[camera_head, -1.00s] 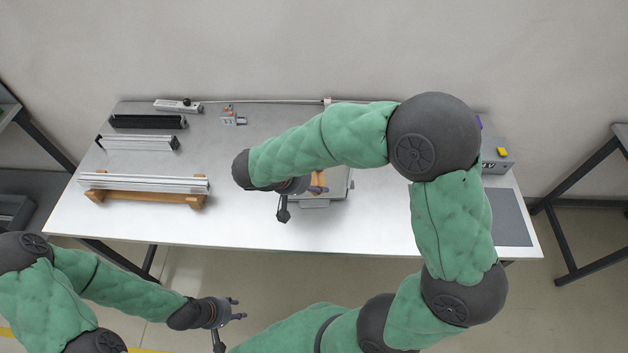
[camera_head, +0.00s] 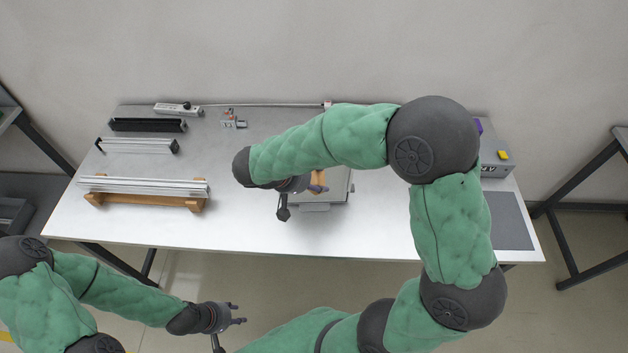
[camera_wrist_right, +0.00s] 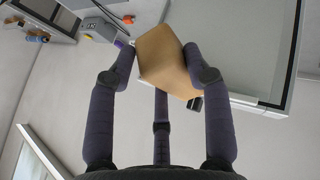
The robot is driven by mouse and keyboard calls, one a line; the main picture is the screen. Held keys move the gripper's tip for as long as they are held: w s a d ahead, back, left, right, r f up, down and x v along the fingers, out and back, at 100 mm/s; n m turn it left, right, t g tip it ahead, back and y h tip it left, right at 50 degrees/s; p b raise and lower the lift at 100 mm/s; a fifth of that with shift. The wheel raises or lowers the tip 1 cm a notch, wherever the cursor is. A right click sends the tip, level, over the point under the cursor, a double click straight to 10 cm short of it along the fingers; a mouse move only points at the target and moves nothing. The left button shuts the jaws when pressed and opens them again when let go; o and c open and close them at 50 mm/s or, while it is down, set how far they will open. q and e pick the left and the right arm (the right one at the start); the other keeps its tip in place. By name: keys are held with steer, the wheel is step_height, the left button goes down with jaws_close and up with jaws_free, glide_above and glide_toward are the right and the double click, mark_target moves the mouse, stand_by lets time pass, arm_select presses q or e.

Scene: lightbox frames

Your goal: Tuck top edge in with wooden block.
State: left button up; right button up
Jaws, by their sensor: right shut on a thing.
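The tan wooden block (camera_head: 319,180) is held by my right gripper (camera_head: 308,187) over a grey lightbox frame (camera_head: 343,188) at the middle of the table. In the right wrist view the fingers (camera_wrist_right: 168,75) are shut on the block (camera_wrist_right: 166,58), and its near face shows. The frame's panel (camera_wrist_right: 255,40) and its light rim fill the upper right there. I cannot tell whether the block touches the frame. My right arm hides much of the frame in the head view. My left gripper (camera_head: 236,312) is open and empty, in front of the table.
Silver rails (camera_head: 150,186) lie on wooden supports at the left of the table (camera_head: 250,228). A black bar (camera_head: 148,125), a power strip (camera_head: 178,109) and small parts stand behind. A grey box (camera_head: 493,160) with a yellow button and a dark mat (camera_head: 508,220) are at the right.

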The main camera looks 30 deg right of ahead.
steer(key=shift+w+d+b, duration=0.25)
steer(key=shift+w+d, duration=0.05)
steer(key=shift+w, duration=0.3)
steer(key=shift+w+d+b, duration=0.25)
steer(key=shift+w, duration=0.3)
stand_by(1.4)
steer(key=shift+s+a+b, duration=0.2)
steer(key=shift+s+a, duration=0.25)
steer(key=shift+s, duration=0.45)
steer(key=shift+s+a+b, duration=0.15)
steer(key=shift+s+a, duration=0.3)
steer(key=shift+s, duration=0.45)
steer(key=shift+s+a+b, duration=0.2)
steer(key=shift+s+a, duration=0.25)
steer(key=shift+s, duration=0.45)
